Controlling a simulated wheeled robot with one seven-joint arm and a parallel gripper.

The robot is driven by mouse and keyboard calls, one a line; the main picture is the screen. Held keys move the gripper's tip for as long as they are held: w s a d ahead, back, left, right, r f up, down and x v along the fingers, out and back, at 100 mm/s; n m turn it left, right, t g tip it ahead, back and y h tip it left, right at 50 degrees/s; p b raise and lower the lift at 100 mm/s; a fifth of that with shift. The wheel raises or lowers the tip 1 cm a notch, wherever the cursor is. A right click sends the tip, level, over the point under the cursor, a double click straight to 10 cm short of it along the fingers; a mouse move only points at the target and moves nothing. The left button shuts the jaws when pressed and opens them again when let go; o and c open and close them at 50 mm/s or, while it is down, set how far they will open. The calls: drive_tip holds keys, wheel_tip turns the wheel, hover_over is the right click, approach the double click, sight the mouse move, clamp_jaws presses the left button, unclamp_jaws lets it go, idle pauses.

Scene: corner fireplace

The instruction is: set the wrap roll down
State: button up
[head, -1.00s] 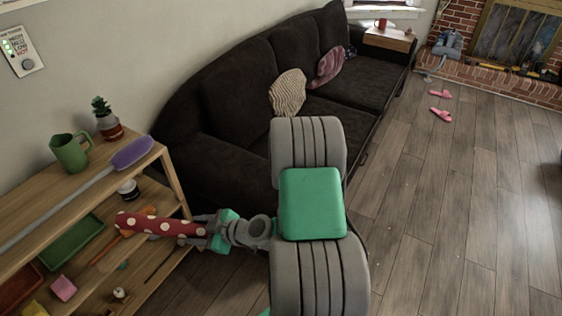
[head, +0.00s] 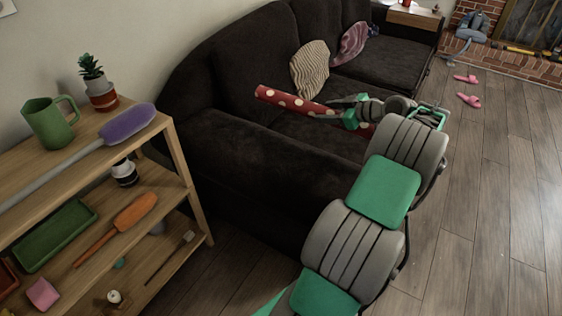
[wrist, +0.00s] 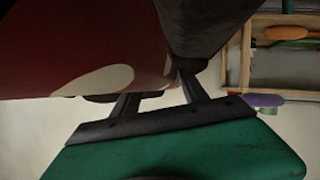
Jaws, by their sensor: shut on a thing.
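The wrap roll (head: 285,101) is red with white polka dots. In the head view it shows in front of the dark sofa (head: 225,145), over its seat area. Its left end points toward the sofa back, and its other end is partly behind my gripper. My gripper (head: 328,111) is shut on the roll around its middle. I cannot tell whether the roll touches the seat. In the wrist view the roll (wrist: 85,50) fills the upper left, close to the camera, with one pale dot showing.
A striped cushion (head: 310,68) and a mauve cushion (head: 350,43) lie on the sofa. Pink slippers (head: 468,99) lie on open floor.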

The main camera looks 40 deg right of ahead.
drive_tip(key=shift+s+d+f, duration=0.1)
drive_tip(key=shift+s+d, duration=0.1)
drive_tip(key=shift+d, duration=0.3)
drive_tip(key=w+a+f+b, duration=0.1)
drive_tip(key=a+f, duration=0.2)
drive_tip(key=a, duration=0.1)
drive_tip(key=w+a+f+b, duration=0.1)
drive_tip(key=w+a+f, duration=0.1)
drive_tip(key=a+f, duration=0.1)
drive_tip(key=w+a+f, duration=0.2)
drive_tip(key=a+f, duration=0.1)
drive_tip(key=a, duration=0.1)
drive_tip(key=shift+w+a+b, duration=0.15)
drive_tip(key=shift+a+b, duration=0.25)
drive_tip(key=shift+o, duration=0.2)
wheel_tip(320, 180, down, 4)
drive_tip(key=shift+w+a+r+b, duration=0.15)
drive_tip(key=shift+b, duration=0.3)
drive_tip(key=o, duration=1.5)
drive_tip(key=shift+r, duration=0.1)
